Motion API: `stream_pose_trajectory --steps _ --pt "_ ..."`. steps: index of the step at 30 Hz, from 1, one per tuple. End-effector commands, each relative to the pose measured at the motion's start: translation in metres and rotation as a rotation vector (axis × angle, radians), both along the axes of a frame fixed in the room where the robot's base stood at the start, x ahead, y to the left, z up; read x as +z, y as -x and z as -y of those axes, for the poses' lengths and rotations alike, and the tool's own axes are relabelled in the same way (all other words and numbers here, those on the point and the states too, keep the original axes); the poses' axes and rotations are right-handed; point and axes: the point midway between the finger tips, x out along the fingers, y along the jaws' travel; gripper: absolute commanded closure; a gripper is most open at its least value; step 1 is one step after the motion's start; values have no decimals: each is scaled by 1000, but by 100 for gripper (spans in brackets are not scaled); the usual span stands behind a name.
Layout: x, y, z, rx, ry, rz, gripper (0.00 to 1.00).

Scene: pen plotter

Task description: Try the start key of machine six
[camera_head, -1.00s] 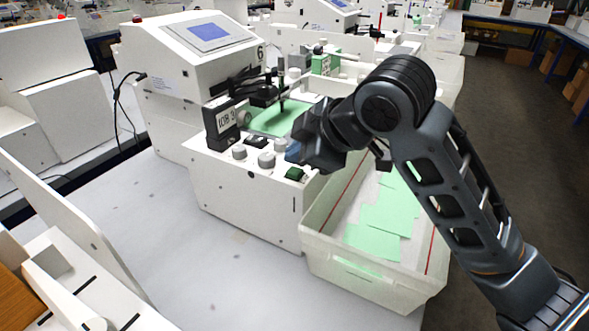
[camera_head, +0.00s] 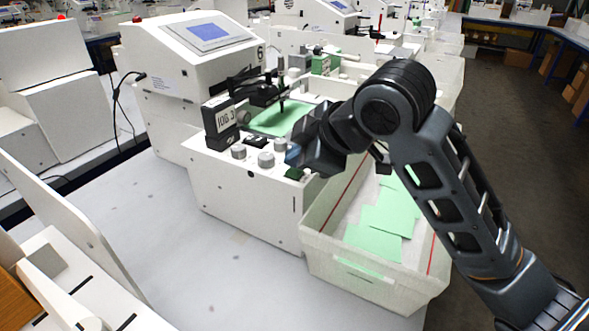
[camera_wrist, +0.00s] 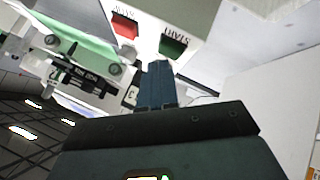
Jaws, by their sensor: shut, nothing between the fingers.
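Machine six (camera_head: 195,95) is a white pen plotter with a blue screen and a "6" on its side. Its front panel carries grey knobs and a green key (camera_head: 293,173), partly covered by my gripper. In the wrist view the green start key (camera_wrist: 172,47) sits beside printed START lettering, with a red key (camera_wrist: 124,27) next to it. My gripper (camera_head: 293,155) is shut and empty, its blue fingertips just above the green key in the head view. In the wrist view the fingertips (camera_wrist: 156,70) end close to the green key; I cannot tell whether they touch it.
A black block labelled JOB 3 (camera_head: 219,122) stands at the panel's left. A green sheet (camera_head: 282,118) lies under the pen carriage. A white bin (camera_head: 372,285) with green sheets stands right of the panel. Bare table (camera_head: 200,240) lies in front.

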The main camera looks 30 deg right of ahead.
Motion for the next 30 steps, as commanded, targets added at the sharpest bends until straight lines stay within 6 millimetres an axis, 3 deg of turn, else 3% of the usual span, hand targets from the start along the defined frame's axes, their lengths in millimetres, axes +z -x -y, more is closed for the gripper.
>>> stream_pose_trajectory --steps 30 --pt "-8 0 0 -1 1 -1 100"
